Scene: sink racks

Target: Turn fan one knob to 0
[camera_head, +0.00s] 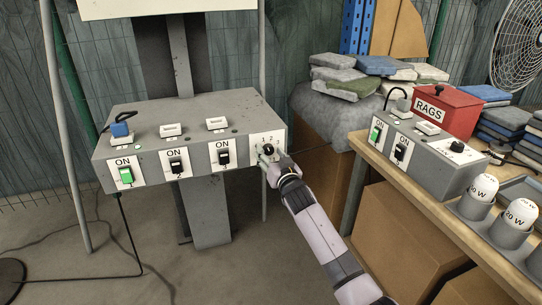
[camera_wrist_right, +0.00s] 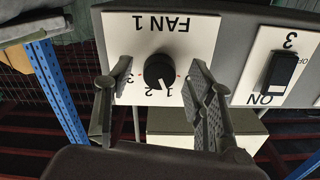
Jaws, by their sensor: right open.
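The fan one knob (camera_wrist_right: 160,71) is a round black dial on a white plate labelled FAN 1, which appears upside down in the right wrist view. Numbers ring it, and its light mark seems to point near the 1; its exact setting is hard to read. In the head view the knob (camera_head: 268,149) sits at the right end of the grey switch box (camera_head: 203,121), partly hidden by my gripper. My right gripper (camera_wrist_right: 155,88) is open, with one finger on each side of the knob; I cannot tell whether they touch it. My left gripper is not in view.
Switches, including a green one (camera_head: 126,175) and a black one (camera_head: 223,156), sit left of the knob. On the right, a wooden table (camera_head: 409,184) holds another switch box (camera_head: 433,167), a red RAGS box (camera_head: 446,108) and white bulbs (camera_head: 484,188).

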